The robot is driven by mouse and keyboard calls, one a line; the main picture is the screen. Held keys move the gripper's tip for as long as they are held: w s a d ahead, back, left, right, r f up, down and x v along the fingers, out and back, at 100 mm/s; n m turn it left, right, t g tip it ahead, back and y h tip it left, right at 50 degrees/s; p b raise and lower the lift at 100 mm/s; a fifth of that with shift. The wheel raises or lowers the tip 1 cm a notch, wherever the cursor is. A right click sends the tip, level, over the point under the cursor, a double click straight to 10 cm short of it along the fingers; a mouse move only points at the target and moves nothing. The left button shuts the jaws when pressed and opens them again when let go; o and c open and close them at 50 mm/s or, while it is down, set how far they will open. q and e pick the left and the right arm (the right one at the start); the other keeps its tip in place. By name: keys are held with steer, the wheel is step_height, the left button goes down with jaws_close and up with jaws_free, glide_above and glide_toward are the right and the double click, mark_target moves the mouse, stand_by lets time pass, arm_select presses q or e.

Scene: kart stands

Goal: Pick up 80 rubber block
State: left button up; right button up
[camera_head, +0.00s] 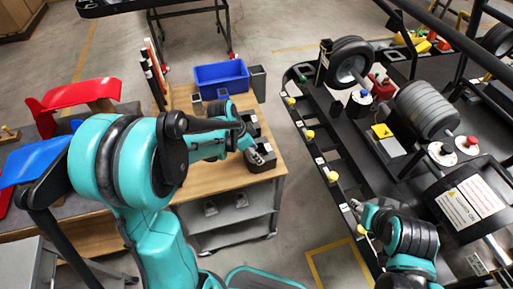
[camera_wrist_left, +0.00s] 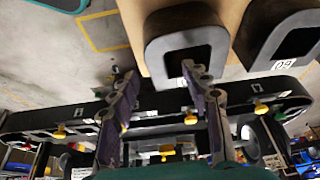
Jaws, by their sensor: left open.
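Dark hollow rubber blocks sit at the right edge of the wooden-topped cart. In the head view the near block (camera_head: 264,164) is partly hidden by my left gripper (camera_head: 256,156). No label reading 80 is legible. My left gripper (camera_wrist_left: 161,75) is open, its right finger over the first block's opening. My right gripper (camera_head: 361,218) is small at lower right; its jaws are unclear.
A blue bin (camera_head: 222,74) stands behind the blocks on the cart top (camera_head: 225,178). A black kart frame (camera_head: 318,150) with wheels and yellow knobs stands to the right, across a strip of floor. Red and blue panels lie at left.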

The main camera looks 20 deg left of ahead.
mark_target(264, 159)
arm_select(q)
steer(key=shift+d+f, duration=0.2)
steer(key=shift+f, duration=0.4)
steer(key=b+x, duration=0.1)
steer(key=x, duration=0.1)
steer(key=b+x, duration=0.1)
steer(key=x, duration=0.2)
steer(key=shift+w+d, duration=0.1)
steer(key=shift+d, duration=0.35)
steer(key=shift+c, duration=1)
jaws_close()
